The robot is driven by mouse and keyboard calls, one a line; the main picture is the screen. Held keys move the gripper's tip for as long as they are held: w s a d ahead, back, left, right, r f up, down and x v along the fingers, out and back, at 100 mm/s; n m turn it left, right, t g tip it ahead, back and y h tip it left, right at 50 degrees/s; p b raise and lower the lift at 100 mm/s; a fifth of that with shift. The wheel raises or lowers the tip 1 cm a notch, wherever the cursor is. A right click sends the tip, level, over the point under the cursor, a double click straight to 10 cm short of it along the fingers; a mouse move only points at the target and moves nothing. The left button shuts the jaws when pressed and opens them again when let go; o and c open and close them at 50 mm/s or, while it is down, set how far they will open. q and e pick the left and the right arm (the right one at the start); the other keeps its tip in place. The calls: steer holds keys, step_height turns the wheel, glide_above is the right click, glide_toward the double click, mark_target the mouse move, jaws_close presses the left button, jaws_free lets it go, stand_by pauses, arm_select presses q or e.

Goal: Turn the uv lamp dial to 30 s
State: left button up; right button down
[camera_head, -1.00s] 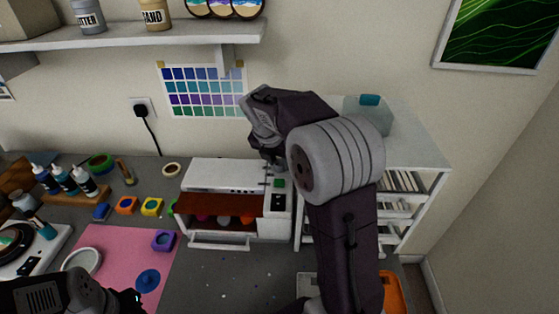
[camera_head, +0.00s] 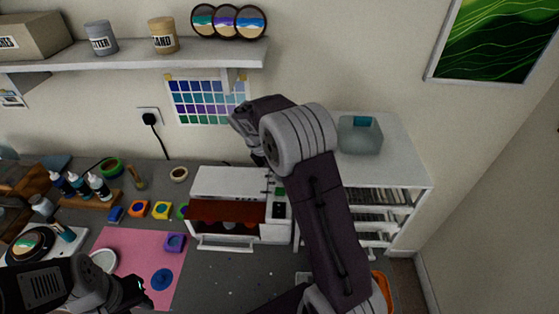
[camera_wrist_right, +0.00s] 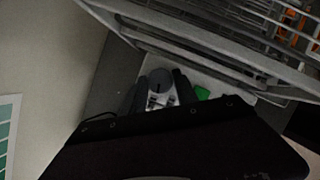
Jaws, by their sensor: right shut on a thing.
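The UV lamp (camera_head: 231,181) is a white box with a reddish-brown front opening, at the back of the table in the head view. A narrow panel with a green button (camera_head: 279,192) and a dark display (camera_head: 278,210) forms its right side. In the wrist view the round grey dial (camera_wrist_right: 160,79) has a dark pointer mark, with the green button (camera_wrist_right: 202,93) beside it. My right gripper (camera_wrist_right: 161,92) is shut on the dial, one finger on each side. Its setting is not readable. My left gripper (camera_head: 140,293) is at the lower left, its jaws unclear.
A pink mat (camera_head: 135,250) with a blue piece (camera_head: 162,279) and a purple mould (camera_head: 175,243) lies left of the lamp. Dropper bottles (camera_head: 80,186) stand farther left. A white shelf unit (camera_head: 400,165) with a clear bin (camera_head: 360,137) stands at right.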

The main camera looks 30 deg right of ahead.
steer(key=m+p, duration=0.2)
steer(key=m+g+p, duration=0.1)
steer(key=m+p, duration=0.1)
steer(key=m+g+p, duration=0.1)
steer(key=p, duration=0.1)
steer(key=shift+w+r+m, duration=0.15)
steer(key=shift+r+m, duration=0.1)
steer(key=shift+m, duration=0.15)
steer(key=shift+d+f+m+g+y+p, duration=0.1)
steer(key=shift+m+g+y+p, duration=0.4)
steer(key=shift+m+p, duration=0.7)
steer(key=shift+w+f+m+g+y+p, duration=0.1)
steer(key=shift+m+g+y+p, duration=0.2)
steer(key=shift+m, duration=0.45)
steer(key=shift+f+m+g+y+p, duration=0.1)
steer(key=shift+m+p, duration=0.25)
steer(key=shift+m, duration=0.4)
steer(key=c, duration=1)
jaws_free()
steer(key=shift+o, duration=0.2)
